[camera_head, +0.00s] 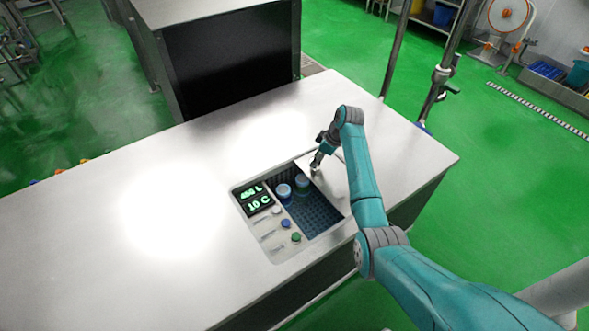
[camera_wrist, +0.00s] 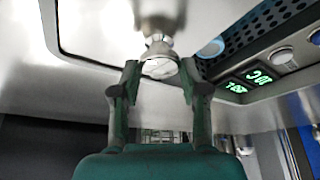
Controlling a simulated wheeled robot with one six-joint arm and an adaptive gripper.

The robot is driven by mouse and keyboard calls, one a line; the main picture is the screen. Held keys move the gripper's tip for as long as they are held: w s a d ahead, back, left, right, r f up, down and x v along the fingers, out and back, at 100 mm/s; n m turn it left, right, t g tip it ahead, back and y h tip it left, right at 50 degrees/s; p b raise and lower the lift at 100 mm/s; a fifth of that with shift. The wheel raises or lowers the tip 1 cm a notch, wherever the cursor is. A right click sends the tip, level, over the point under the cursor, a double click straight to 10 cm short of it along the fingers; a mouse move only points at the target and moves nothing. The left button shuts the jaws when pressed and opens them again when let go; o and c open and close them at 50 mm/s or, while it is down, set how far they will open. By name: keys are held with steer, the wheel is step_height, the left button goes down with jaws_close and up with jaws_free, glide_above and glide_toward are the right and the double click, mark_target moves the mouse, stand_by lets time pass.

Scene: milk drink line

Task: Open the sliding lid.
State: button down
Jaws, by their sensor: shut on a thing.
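The sliding lid (camera_head: 335,186) is a plain metal plate at the right side of a recessed cooler box (camera_head: 320,219) in the counter. It stands partly open, and part of the dark perforated interior shows to its left. In the wrist view the lid (camera_wrist: 100,30) fills the upper left and carries a round metal knob (camera_wrist: 160,52). My gripper (camera_head: 316,169) is at the knob, close to the lid's left edge. In the wrist view my gripper's fingers (camera_wrist: 160,80) stand on either side of the knob and are shut on it.
Two round blue-topped containers, one at the left (camera_head: 284,191) and one further right (camera_head: 302,182), are inside the box. A panel (camera_head: 256,199) with green displays and several buttons lies left of the opening. A dark machine (camera_head: 228,60) stands behind.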

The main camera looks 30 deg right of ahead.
glide_above(333, 159)
stand_by(0.3)
steer(key=c, duration=0.6)
jaws_free()
steer(key=v, duration=1.2)
steer(key=shift+f, duration=0.1)
steer(key=shift+s, duration=0.15)
